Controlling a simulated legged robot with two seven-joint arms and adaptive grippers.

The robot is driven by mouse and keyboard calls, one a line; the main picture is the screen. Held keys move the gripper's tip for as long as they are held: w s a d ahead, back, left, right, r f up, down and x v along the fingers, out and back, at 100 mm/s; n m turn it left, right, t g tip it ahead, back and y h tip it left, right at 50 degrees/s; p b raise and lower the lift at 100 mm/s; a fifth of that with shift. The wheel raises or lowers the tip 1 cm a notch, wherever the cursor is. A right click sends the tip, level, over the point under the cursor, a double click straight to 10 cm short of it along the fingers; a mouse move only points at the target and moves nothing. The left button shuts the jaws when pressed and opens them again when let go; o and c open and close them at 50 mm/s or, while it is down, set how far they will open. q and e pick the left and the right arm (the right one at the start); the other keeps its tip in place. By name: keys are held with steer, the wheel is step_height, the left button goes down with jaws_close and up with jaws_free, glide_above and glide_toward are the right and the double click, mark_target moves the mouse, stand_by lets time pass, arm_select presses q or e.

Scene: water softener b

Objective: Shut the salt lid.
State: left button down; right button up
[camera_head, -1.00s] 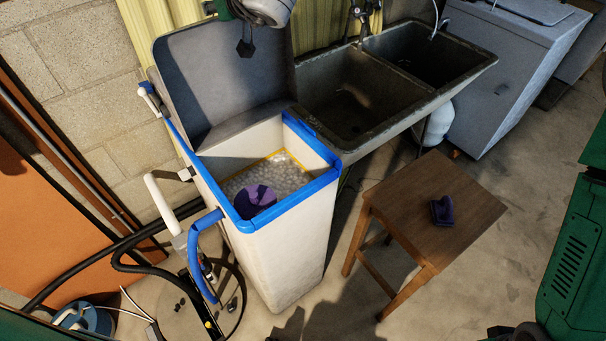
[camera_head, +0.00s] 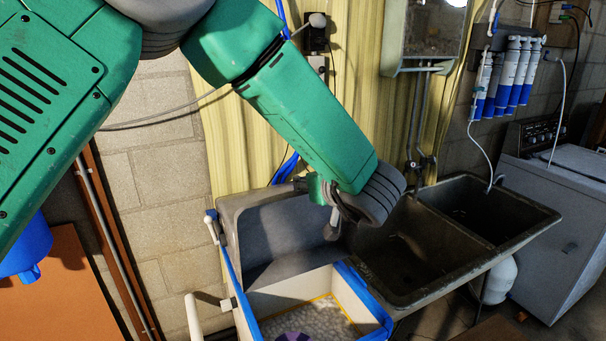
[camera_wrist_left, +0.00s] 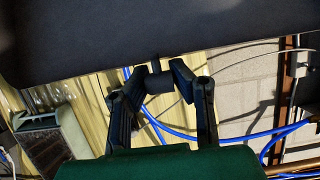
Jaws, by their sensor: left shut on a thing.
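The grey salt lid (camera_head: 272,232) stands raised, open at the back of the white softener cabinet with blue edging (camera_head: 362,291). White salt (camera_head: 305,322) shows inside, with a purple object (camera_head: 293,337) on it, cut off by the frame's bottom. My left gripper (camera_head: 334,220) is at the lid's upper right, mostly hidden by its wrist. In the left wrist view, my left gripper (camera_wrist_left: 162,76) has its fingertips closed around a small dark knob-like piece (camera_wrist_left: 160,87) at the edge of the dark lid (camera_wrist_left: 150,38). My right gripper is out of view.
A double sink (camera_head: 410,250) stands right of the cabinet. Yellow corrugated sheeting (camera_head: 240,150) and blue hoses are behind the lid. A white pipe (camera_head: 193,318) stands left of the cabinet. Filter cartridges (camera_head: 515,75) hang at upper right.

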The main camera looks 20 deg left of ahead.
arm_select(q)
steer(key=shift+s+d, duration=0.1)
steer(key=shift+d, duration=0.15)
steer(key=shift+s+d+f, duration=0.2)
steer(key=shift+s+d, duration=0.1)
steer(key=shift+d, duration=0.05)
steer(key=s+d+f, duration=0.3)
steer(key=s+d, duration=0.1)
steer(key=d, duration=0.1)
steer(key=shift+s+d+f, duration=0.15)
steer(key=shift+f, duration=0.15)
stand_by(0.3)
steer(key=s+d+f+b, duration=0.2)
steer(key=s+d+f, duration=0.1)
steer(key=f, duration=0.3)
steer(key=shift+s+d+f, duration=0.2)
steer(key=shift+s+d, duration=0.2)
steer(key=shift+d, duration=0.45)
